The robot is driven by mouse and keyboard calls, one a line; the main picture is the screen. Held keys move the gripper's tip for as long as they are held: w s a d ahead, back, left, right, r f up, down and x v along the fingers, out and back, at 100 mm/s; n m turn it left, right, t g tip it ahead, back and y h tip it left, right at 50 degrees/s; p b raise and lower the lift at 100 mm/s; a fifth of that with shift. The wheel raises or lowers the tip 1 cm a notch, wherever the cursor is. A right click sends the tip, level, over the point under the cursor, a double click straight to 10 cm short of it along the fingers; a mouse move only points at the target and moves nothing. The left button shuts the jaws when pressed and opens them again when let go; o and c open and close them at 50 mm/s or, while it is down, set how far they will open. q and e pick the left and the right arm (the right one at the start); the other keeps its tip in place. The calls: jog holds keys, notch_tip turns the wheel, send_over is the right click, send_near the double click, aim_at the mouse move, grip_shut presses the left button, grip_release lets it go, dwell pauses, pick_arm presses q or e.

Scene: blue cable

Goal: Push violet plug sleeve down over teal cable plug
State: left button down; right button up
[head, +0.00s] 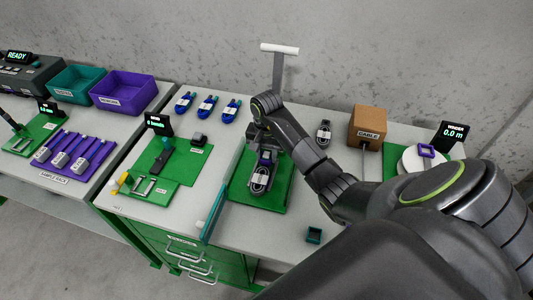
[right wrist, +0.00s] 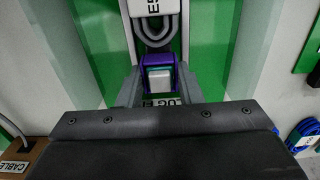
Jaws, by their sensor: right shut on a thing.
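The violet plug sleeve (right wrist: 146,62) is in the middle of the right wrist view, a U-shaped frame around a block with a pale top and teal front, which looks like the teal cable plug (right wrist: 160,77). My right gripper (right wrist: 158,88) is shut, with its grey fingers on either side of the sleeve. In the head view the sleeve (head: 267,157) shows as a small violet patch under my gripper (head: 267,148), above the grey cable coil (head: 260,180). How far down the sleeve sits on the plug cannot be told. My left gripper is not in view.
The coil lies on a green mat (head: 240,195), with a white label. Several blue cable coils (head: 208,105) lie at the back. A cable box (head: 368,127) and a winder (head: 420,158) stand right.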

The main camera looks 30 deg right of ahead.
jog(key=shift+f, duration=0.25)
jog(key=o, duration=1)
jog(key=shift+o, duration=0.2)
jog(key=shift+r, duration=0.1)
jog(key=shift+r+p, duration=2.3)
jog(key=shift+r, duration=1.65)
jog(key=shift+s+f, duration=0.1)
